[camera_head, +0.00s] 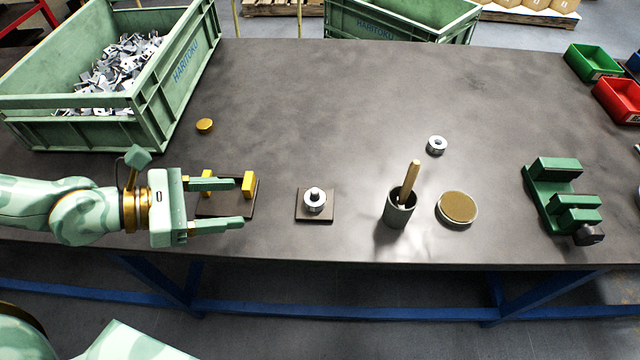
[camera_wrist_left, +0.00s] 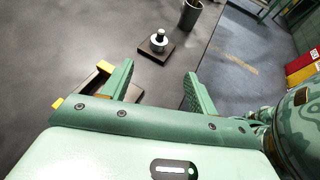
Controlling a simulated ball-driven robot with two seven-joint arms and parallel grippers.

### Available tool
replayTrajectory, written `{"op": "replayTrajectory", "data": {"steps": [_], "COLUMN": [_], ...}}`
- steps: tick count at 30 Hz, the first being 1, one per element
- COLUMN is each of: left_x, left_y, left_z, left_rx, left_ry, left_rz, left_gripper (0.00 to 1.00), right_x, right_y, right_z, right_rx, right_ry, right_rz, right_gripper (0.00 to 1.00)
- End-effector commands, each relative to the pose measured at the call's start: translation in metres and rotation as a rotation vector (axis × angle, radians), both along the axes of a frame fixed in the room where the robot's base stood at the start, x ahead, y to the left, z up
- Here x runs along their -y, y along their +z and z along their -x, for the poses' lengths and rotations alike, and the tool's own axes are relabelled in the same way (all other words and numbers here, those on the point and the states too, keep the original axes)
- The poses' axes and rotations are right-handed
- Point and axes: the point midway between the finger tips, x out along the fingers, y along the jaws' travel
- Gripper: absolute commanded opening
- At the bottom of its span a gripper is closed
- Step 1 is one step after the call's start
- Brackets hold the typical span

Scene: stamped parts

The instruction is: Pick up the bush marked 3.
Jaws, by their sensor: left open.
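Two steel ring-shaped bushes show in the head view. One bush (camera_head: 315,205) sits around a peg on a small dark square plate (camera_head: 301,214); it also shows in the left wrist view (camera_wrist_left: 158,46). The other bush (camera_head: 437,150) lies loose on the table farther back and to the right. I cannot read a number on either. My left gripper (camera_head: 241,204) is open and empty, left of the plate with the peg and apart from it, its fingers pointing right. In the left wrist view, the gripper (camera_wrist_left: 160,85) shows both fingers spread. My right gripper is not in view.
A dark fixture with yellow blocks (camera_head: 249,185) is close by my left fingers. A dark cup (camera_head: 399,216) with a wooden handle, a round brass-topped tin (camera_head: 458,207) and a green vise (camera_head: 560,190) stand to the right. A green crate (camera_head: 180,80) of metal parts fills the back left.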

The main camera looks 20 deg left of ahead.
Motion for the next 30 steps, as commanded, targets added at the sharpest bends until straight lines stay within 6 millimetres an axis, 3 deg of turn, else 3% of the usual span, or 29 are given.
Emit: {"op": "replayTrajectory", "data": {"steps": [3, 5, 16, 30], "left_x": [0.016, 0.017, 0.058, 0.096], "left_y": [-0.007, -0.004, -0.019, -0.055], "left_z": [-0.012, -0.017, -0.044, -0.079], "left_rx": [0.002, 0.008, 0.006, 0.0], "left_ry": [0.0, 0.014, -0.002, -0.003], "left_rz": [0.014, 0.007, 0.011, 0.007], "left_gripper": [0.59, 0.59, 0.59, 0.59], "right_x": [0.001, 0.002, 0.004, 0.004], "right_y": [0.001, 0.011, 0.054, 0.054], "right_z": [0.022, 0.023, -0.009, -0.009], "right_rx": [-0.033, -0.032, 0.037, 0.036], "right_ry": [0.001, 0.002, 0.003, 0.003], "right_rz": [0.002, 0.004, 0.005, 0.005], "right_gripper": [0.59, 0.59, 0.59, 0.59]}}
